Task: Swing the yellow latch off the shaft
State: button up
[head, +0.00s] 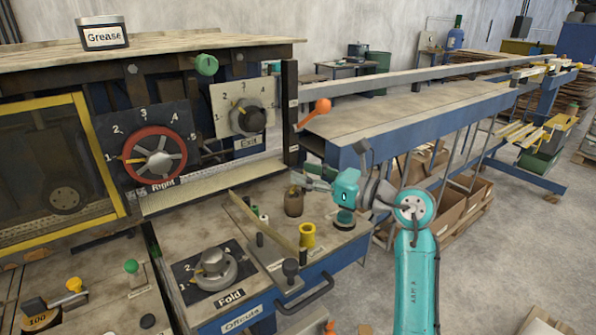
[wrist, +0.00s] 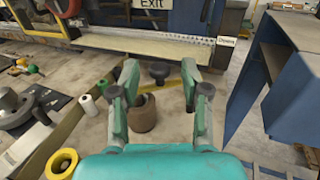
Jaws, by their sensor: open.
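My gripper (head: 308,182) is open, its fingers pointing left over the bench end in the head view. In the wrist view, the open fingers (wrist: 160,78) frame a thin yellow bar (wrist: 172,86), which looks like the yellow latch. The bar lies beyond the fingertips, beside a dark round knob (wrist: 159,70). A brown cylinder (wrist: 142,117) stands below, nearer the left finger; it also shows in the head view (head: 293,203). Nothing is held. I cannot tell which part is the shaft or whether the latch touches it. In the head view the latch is not clearly visible.
A yellow spool (head: 307,236) and a black-knobbed lever (head: 290,268) stand on the bench (head: 330,240) by the Fold dial (head: 212,270). The Right handwheel (head: 156,158) and an orange-knobbed lever (head: 318,110) are beyond.

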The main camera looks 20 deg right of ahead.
jog(key=shift+x, duration=1.35)
jog(key=shift+s, duration=0.1)
jog(key=shift+c, duration=0.2)
grip_shut()
